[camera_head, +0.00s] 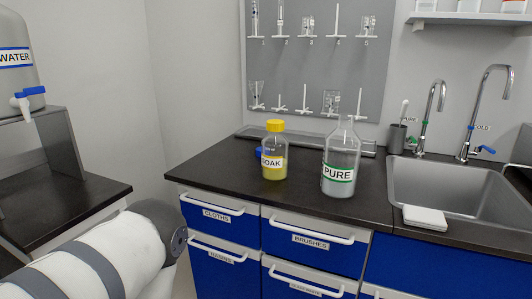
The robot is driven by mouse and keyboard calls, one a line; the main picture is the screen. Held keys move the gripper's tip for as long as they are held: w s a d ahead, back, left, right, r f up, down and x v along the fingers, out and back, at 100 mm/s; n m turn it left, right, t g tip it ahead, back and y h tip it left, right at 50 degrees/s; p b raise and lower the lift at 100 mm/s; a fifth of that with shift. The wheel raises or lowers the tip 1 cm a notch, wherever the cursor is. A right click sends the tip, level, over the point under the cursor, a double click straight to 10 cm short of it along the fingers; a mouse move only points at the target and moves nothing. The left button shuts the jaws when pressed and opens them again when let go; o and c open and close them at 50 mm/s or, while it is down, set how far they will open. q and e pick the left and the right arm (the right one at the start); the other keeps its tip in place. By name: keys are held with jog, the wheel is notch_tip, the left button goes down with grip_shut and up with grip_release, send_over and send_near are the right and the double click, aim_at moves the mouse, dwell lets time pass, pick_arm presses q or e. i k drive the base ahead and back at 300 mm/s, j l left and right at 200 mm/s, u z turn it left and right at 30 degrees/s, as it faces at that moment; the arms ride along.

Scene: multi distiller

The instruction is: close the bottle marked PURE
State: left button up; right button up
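The bottle marked PURE (341,174) stands upright on the dark counter, right of the middle of the head view. It is clear, with a green-edged label and a narrow neck on which I see no cap. The bottle marked SOAK (274,167) stands to its left, with yellow liquid and a yellow cap (275,125). A small blue thing (259,153) shows at the left edge of the SOAK bottle, partly hidden; it may be a cap. Neither of my grippers shows; only part of my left arm is in view at lower left.
A grey sink (465,195) with two taps lies to the right, with a white block (425,217) at its front edge. A glassware pegboard (312,75) hangs behind. A WATER tank (16,55) stands at far left. The counter left of the bottles is clear.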

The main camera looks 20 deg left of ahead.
aim_at(344, 147)
jog(key=i+j+z, duration=0.4)
jog(key=j, duration=0.25)
jog(key=i+j+z, duration=0.2)
jog(key=j, duration=0.15)
jog(key=i+j+z, duration=0.2)
jog(key=j, duration=0.2)
jog(key=k+l, duration=0.05)
jog(key=k, duration=0.05)
